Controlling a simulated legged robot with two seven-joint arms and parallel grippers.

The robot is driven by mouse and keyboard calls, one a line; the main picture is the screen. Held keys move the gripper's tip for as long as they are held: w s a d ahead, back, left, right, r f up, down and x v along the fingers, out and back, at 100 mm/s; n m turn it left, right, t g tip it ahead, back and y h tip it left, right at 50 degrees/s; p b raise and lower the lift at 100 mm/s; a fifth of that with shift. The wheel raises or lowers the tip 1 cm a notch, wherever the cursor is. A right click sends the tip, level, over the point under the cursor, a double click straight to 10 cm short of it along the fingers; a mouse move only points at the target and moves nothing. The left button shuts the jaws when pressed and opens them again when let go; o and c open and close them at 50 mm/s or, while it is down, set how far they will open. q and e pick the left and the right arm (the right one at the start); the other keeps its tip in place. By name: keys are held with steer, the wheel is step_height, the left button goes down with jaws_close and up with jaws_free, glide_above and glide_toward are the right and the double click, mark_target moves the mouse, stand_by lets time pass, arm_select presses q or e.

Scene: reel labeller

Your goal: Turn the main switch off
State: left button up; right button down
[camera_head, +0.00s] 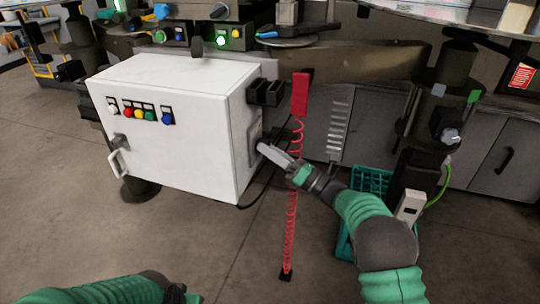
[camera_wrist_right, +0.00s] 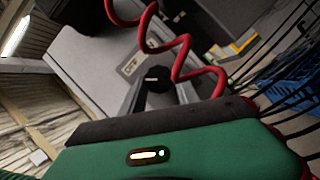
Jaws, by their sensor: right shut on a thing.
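The white control cabinet (camera_head: 170,150) stands at the left of the head view. A grey plate (camera_head: 254,131) is on its right side. My right gripper (camera_head: 264,149) reaches this side from the right, with its fingertips at the lower part of the plate. In the right wrist view, a black rotary knob (camera_wrist_right: 158,73), apparently the main switch, sits beside a pale label plate (camera_wrist_right: 131,66). The right gripper is shut on this knob. Its fingers are partly hidden by the gripper body. The knob's exact setting cannot be read. My left gripper is not in view, only green left arm sections.
A red coiled hose (camera_head: 293,200) hangs close to my right gripper from a red holder (camera_head: 300,94). A green crate (camera_head: 370,182) stands on the floor behind my right arm. Black connectors (camera_head: 265,92) stick out above the plate. Floor in front of the cabinet is clear.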

steer(key=shift+f, duration=0.35)
steer(key=c, duration=0.9)
jaws_free()
steer(key=shift+a, duration=0.1)
steer(key=shift+c, duration=0.2)
steer(key=shift+o, duration=0.2)
steer(key=shift+r, duration=0.15)
steer(key=p+v, duration=0.4)
steer(key=v, duration=1.3)
steer(key=shift+p, duration=0.35)
steer(key=shift+w, duration=0.15)
